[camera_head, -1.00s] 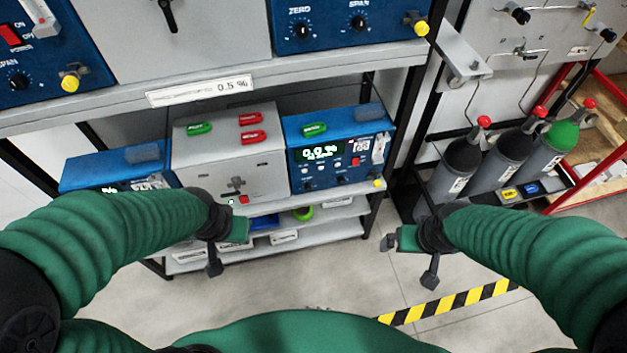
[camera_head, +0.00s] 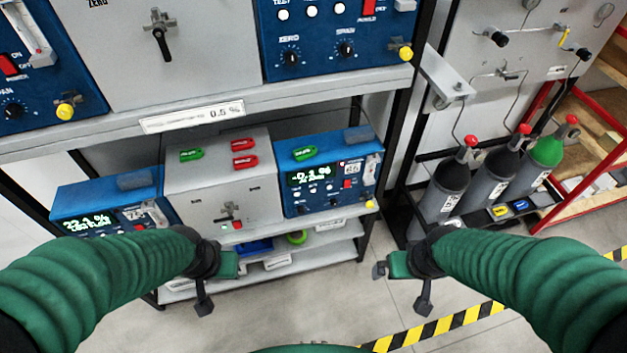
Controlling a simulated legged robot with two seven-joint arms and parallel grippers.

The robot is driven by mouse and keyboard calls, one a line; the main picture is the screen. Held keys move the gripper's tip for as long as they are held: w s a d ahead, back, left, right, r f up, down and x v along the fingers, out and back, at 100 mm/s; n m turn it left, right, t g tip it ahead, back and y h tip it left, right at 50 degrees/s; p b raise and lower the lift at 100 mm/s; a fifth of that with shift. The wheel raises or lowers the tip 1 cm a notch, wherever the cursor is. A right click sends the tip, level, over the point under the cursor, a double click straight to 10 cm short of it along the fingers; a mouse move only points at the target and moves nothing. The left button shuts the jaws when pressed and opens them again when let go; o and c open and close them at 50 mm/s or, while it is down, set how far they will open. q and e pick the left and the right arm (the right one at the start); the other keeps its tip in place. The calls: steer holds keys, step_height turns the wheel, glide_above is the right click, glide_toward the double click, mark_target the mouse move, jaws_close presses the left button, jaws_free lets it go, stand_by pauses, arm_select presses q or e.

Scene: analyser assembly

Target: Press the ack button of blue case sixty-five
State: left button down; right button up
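Two blue cases stand on the lower shelf, either side of a grey box. The right blue case (camera_head: 327,170) has a lit green display, small buttons and a white number label that seems to start with 6; the second digit is unclear. The left blue case (camera_head: 105,205) has a lit display too, and my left arm hides its lower front. I cannot tell which small button is the ack button. My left gripper (camera_head: 215,280) is in front of the shelf, below the grey box. My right gripper (camera_head: 402,280) is right of the shelf. Both look empty and touch nothing.
The grey box (camera_head: 220,195) carries green and red clips. Blue units (camera_head: 335,40) stand on the upper shelf (camera_head: 290,100), above the cases. Gas cylinders (camera_head: 490,177) stand at the right by a red frame (camera_head: 590,200). Yellow-black tape (camera_head: 440,325) crosses the floor.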

steer(key=shift+w+a, duration=0.3)
steer(key=c, duration=0.7)
steer(key=shift+a, duration=0.2)
steer(key=c, duration=0.4)
steer(key=shift+s+d, duration=0.15)
steer(key=c, duration=0.8)
steer(key=shift+d, duration=0.25)
jaws_close()
steer(key=shift+a, duration=0.3)
steer(key=shift+d+f, duration=0.1)
steer(key=shift+d, duration=0.05)
